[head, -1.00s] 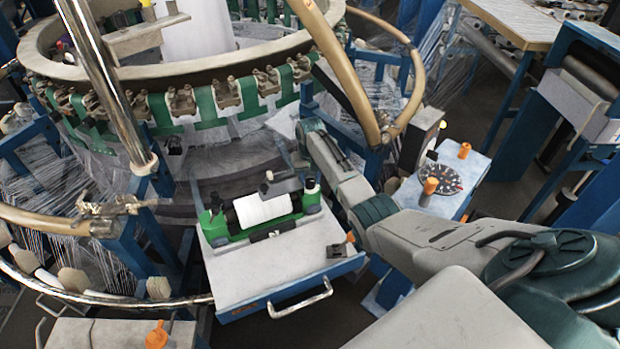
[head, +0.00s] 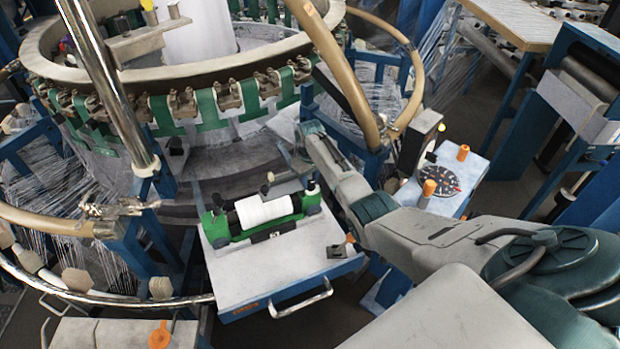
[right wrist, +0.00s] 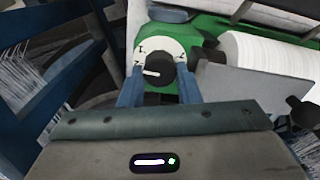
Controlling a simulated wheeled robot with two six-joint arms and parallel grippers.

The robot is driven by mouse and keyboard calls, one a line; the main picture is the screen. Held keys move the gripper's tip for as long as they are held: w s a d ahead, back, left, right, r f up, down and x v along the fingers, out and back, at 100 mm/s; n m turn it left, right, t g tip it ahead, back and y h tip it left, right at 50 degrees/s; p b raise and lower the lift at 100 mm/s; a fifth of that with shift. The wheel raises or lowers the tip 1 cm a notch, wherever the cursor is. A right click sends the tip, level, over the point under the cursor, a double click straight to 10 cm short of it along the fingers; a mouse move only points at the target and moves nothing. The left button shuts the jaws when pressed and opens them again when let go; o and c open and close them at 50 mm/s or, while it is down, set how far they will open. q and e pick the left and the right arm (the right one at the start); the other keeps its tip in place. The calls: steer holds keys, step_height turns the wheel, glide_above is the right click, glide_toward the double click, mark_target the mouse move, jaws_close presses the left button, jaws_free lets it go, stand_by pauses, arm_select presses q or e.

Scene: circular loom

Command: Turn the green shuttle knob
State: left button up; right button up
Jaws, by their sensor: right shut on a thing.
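The green shuttle (head: 228,225) lies on a pale tray table in front of the loom, with a white roll (head: 265,210) in it. It also shows in the right wrist view (right wrist: 203,35). Its black knob (right wrist: 160,72) sits on a round white dial with dark marks; a white line on the knob points left. My right gripper (right wrist: 158,90) has its two blue fingers closed about the knob. In the head view my right arm reaches in behind the shuttle's right end, where the gripper (head: 309,178) is small and partly hidden. My left gripper is not in view.
A grey plate (right wrist: 225,90) stands close right of the knob in the wrist view. The loom's ring (head: 200,75) rises behind the tray table (head: 230,285). A blue stand with a dial (head: 440,182) and orange knobs is at the right. A chrome pole stands at the left.

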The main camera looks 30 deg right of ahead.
mark_target(309, 182)
steer(key=n+p, duration=0.1)
steer(key=n, duration=0.3)
steer(key=shift+a+r, duration=0.1)
steer(key=shift+n+p, duration=0.3)
steer(key=shift+n, duration=2.2)
steer(key=o, duration=0.7)
step_height(309, 182, up, 11)
steer(key=b, duration=0.2)
